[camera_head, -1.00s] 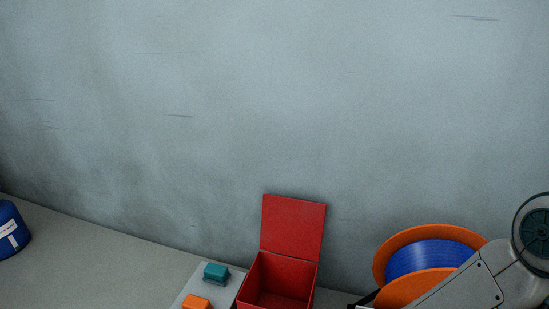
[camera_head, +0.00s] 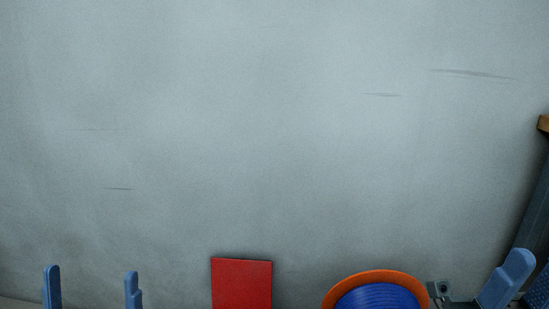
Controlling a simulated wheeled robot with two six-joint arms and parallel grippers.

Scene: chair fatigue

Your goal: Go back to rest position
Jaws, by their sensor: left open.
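My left gripper (camera_head: 92,288) is at the bottom left of the head view. Its two blue fingers stand upright and well apart, with nothing between them. Part of what seems to be my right gripper (camera_head: 507,279) shows at the bottom right, one blue finger tilted; its opening cannot be made out. The raised red lid (camera_head: 242,284) of a box is at the bottom middle, between the two grippers; the box itself is out of view. An orange spool with blue filament (camera_head: 378,297) is cut off by the bottom edge, left of the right gripper.
A plain grey wall (camera_head: 270,140) fills most of the view. A dark upright post with an orange-brown top (camera_head: 543,124) stands at the right edge. A sliver of the grey surface (camera_head: 18,303) shows at the bottom left.

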